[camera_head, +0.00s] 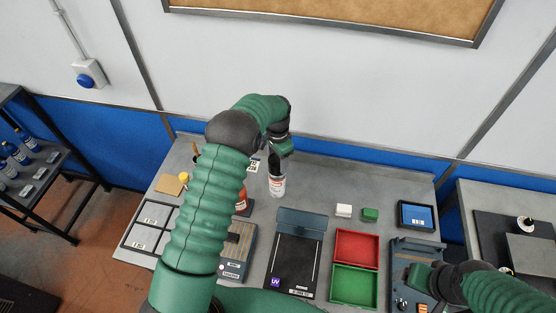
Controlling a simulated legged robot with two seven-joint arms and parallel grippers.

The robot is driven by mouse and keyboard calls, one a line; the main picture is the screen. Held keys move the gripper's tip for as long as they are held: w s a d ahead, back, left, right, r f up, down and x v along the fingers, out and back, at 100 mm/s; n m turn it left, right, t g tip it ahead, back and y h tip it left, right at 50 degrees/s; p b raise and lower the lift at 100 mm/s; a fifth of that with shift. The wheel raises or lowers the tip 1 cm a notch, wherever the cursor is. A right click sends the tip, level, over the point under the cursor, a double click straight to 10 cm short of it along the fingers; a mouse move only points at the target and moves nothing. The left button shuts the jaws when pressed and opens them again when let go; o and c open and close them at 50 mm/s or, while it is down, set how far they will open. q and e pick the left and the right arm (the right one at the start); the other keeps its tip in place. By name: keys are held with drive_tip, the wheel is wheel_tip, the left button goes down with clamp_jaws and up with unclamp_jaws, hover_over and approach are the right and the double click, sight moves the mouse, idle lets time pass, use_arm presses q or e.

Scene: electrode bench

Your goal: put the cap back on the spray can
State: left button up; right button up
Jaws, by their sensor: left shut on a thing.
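The spray can (277,187), white with red marks, stands upright at the back middle of the bench. My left gripper (275,162) reaches down from above to the top of the can. It is shut on a small dark piece that looks like the cap, largely hidden by the fingers. I cannot tell whether this piece touches the can. My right gripper (424,278) is low at the right, over a blue-grey panel; its fingers are too unclear to judge.
A dark flat UV tray (297,258) lies in front of the can. Red (356,246) and green (354,285) bins stand right of it. White (344,210) and green (370,214) blocks sit behind them. An orange-red object (243,201) is partly hidden by my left arm.

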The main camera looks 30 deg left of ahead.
use_arm(q)
drive_tip(key=o, duration=1.5)
drive_tip(key=o, duration=0.4)
drive_tip(key=shift+r, duration=0.15)
drive_tip(key=shift+r+p, duration=2.25)
drive_tip(key=shift+r, duration=1.15)
clamp_jaws()
drive_tip(key=shift+f, duration=0.2)
